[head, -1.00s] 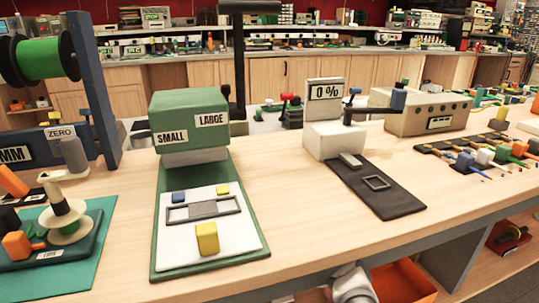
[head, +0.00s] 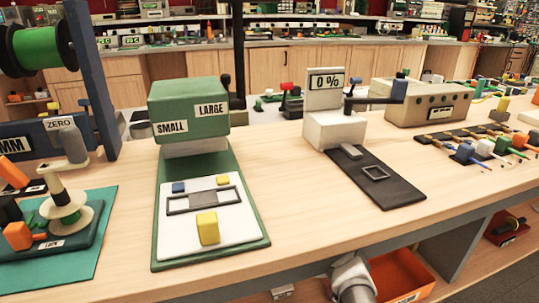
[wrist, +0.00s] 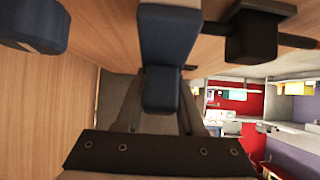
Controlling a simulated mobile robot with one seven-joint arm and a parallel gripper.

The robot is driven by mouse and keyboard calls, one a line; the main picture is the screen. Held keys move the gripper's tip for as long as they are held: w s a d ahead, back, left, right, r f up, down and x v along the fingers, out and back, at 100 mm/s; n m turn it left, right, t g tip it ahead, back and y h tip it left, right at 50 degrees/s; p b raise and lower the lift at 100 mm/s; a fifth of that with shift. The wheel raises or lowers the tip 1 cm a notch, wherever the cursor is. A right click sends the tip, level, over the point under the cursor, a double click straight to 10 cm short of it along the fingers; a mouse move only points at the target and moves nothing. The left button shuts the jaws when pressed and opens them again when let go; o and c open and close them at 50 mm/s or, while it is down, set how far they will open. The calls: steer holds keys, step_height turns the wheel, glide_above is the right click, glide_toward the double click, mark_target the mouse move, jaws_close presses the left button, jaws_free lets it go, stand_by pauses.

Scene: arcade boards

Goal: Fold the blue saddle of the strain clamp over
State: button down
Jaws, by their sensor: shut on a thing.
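In the wrist view, a blue piece (wrist: 165,35) with a darker blue block at its lower end stands in the upper middle, which I take for the saddle of the strain clamp. My gripper (wrist: 162,92) is shut on the darker blue block, one grey finger on each side. The finger pads' contact is partly hidden by the block. In the head view I cannot make out my gripper or pick out the strain clamp. How far the saddle is folded cannot be told.
In the wrist view, a black block with a rod (wrist: 252,36) is close on the right, and another blue part (wrist: 40,25) is at upper left. The head view shows a green press (head: 188,108), a white gauge stand (head: 335,132) and an orange bin (head: 405,278) under the bench.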

steer(key=shift+s+a+r+g, duration=0.15)
steer(key=shift+s+g, duration=0.15)
steer(key=shift+s, duration=0.2)
steer(key=shift+w+a, duration=0.2)
steer(key=shift+w, duration=0.1)
steer(key=shift+w+a, duration=0.1)
steer(key=shift+w, duration=0.4)
steer(key=shift+d, duration=0.2)
steer(key=shift+s+d, duration=0.15)
steer(key=shift+d, duration=0.1)
steer(key=shift+s+d, duration=0.15)
steer(key=shift+s+f, duration=0.1)
steer(key=shift+f, duration=0.15)
